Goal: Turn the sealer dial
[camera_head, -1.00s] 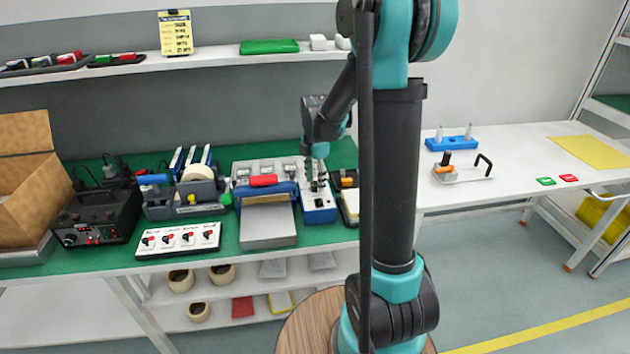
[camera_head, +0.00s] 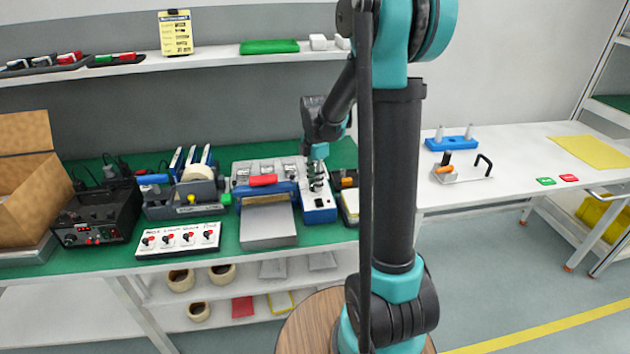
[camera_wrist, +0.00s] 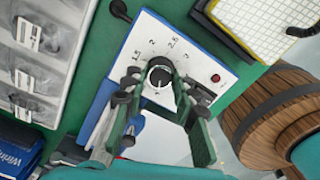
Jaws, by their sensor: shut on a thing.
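The sealer (camera_head: 268,222) stands on the green bench mat, with a blue and white body and a red grip on top. Its white control panel (camera_wrist: 190,52) fills the middle of the wrist view, with numbers 1.5, 2, 2.5 and 3 around a round black dial (camera_wrist: 160,74) with a white pointer mark. My gripper (camera_wrist: 158,78) reaches down over the panel, its two dark fingers shut on the dial from either side. In the head view my gripper (camera_head: 317,186) is above the right end of the sealer, and the dial is hidden there.
A red lamp (camera_wrist: 215,78) and a black switch (camera_wrist: 203,95) sit on the panel beside my fingers. A tape dispenser (camera_head: 190,192) and a labelled switch strip (camera_head: 178,240) stand left of the sealer. A yellow-edged pad (camera_head: 350,200) lies close on the right.

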